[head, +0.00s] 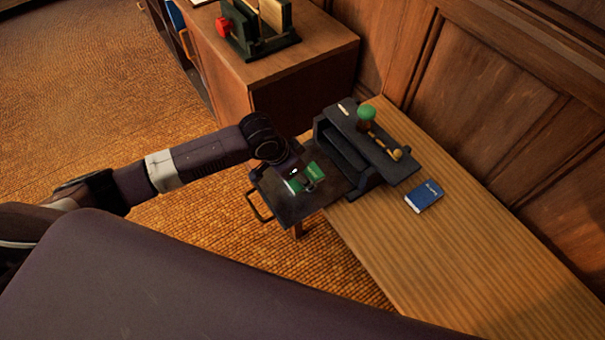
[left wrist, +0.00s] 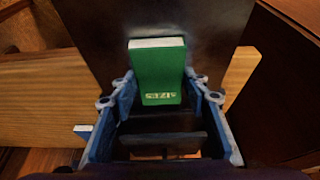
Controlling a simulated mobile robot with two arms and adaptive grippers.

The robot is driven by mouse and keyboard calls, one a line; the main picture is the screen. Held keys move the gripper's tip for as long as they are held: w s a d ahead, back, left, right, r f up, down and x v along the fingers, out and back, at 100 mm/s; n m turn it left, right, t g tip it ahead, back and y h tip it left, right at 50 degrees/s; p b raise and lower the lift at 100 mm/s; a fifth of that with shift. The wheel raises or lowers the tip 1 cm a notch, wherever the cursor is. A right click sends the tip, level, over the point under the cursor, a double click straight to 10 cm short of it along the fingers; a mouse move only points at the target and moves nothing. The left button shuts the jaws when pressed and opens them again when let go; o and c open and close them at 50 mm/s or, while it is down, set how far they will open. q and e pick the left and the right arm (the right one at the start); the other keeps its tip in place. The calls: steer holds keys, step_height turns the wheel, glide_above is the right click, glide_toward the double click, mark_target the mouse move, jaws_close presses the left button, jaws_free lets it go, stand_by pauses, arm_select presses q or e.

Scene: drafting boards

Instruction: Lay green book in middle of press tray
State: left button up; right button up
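The green book (head: 308,176) is at the dark press tray (head: 288,207), which sticks out from the press (head: 350,150) on the left of the table. In the left wrist view the green book (left wrist: 158,75) shows its cover, with the pale page edge at the top, against the dark tray (left wrist: 215,30). My left gripper (left wrist: 160,85) has a finger along each side of the book's near part. I cannot tell whether the fingers press on it or whether the book rests on the tray. In the head view my left gripper (head: 300,174) partly hides the book. My right gripper is not in view.
A blue book (head: 424,196) lies on the wooden table (head: 470,240) right of the press. The press has a green knob (head: 366,113) on top. A wooden cabinet (head: 285,85) behind bears a dark stand with a red part (head: 223,27). The table's near right is clear.

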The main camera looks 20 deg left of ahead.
arm_select(q)
steer(key=o, duration=0.3)
steer(key=v, duration=1.2)
steer(key=shift+r+b, duration=0.15)
steer(key=shift+b, duration=0.15)
